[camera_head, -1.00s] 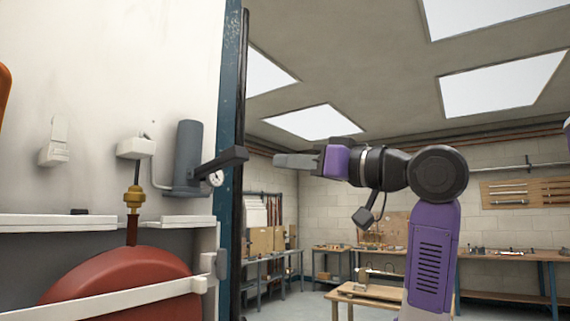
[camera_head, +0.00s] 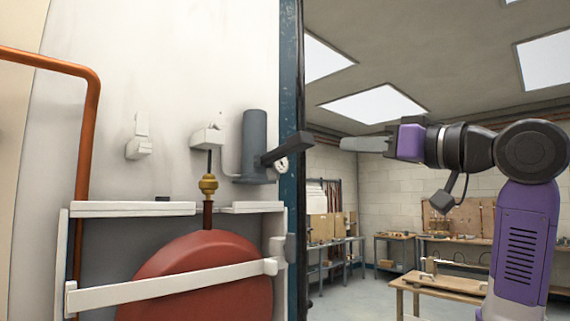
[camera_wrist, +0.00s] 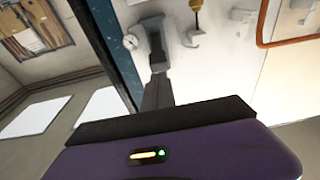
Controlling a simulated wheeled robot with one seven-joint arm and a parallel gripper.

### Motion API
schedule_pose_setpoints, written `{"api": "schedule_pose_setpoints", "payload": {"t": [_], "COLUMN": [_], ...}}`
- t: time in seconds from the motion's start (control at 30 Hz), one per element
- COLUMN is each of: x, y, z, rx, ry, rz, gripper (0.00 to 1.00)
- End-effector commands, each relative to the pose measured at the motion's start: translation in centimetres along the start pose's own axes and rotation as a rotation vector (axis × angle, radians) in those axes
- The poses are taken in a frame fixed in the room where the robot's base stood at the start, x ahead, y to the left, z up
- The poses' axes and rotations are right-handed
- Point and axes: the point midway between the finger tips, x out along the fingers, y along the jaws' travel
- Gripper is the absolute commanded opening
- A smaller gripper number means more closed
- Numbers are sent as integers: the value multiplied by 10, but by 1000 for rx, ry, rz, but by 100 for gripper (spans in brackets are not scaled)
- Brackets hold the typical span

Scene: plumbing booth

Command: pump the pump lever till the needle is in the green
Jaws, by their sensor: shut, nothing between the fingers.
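The pump is a grey upright cylinder (camera_head: 254,140) on the white wall panel. Its dark pump lever (camera_head: 287,149) sticks out to the right and slightly up. It also shows in the wrist view (camera_wrist: 157,52). A small round white gauge (camera_head: 282,165) sits just below the lever; it also shows in the wrist view (camera_wrist: 131,39). Its needle and green zone are too small to read. My gripper (camera_head: 343,143) is shut and empty, with its grey fingers pointing left at the lever's end. A small gap shows between them in the head view. The wrist view shows the fingers (camera_wrist: 158,88) too.
A blue post (camera_head: 290,215) edges the panel behind the lever. A red tank (camera_head: 205,275) with a white strap (camera_head: 165,287) stands below. A copper pipe (camera_head: 88,140) runs at left. Workbenches (camera_head: 455,285) stand in the room behind my arm.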

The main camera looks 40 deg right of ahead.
Motion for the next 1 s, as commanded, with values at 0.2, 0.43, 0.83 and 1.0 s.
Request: {"api": "schedule_pose_setpoints", "payload": {"t": [0.2, 0.43, 0.83, 1.0], "x": [0, 12, 66, 69], "y": [0, -10, -6, 1], "z": [-8, -84, -173, -160], "rx": [-4, -62, -62, -23], "ry": [3, -14, -415, -553], "rz": [2, -1, 3, 3], "gripper": [0, 0, 0, 0]}}
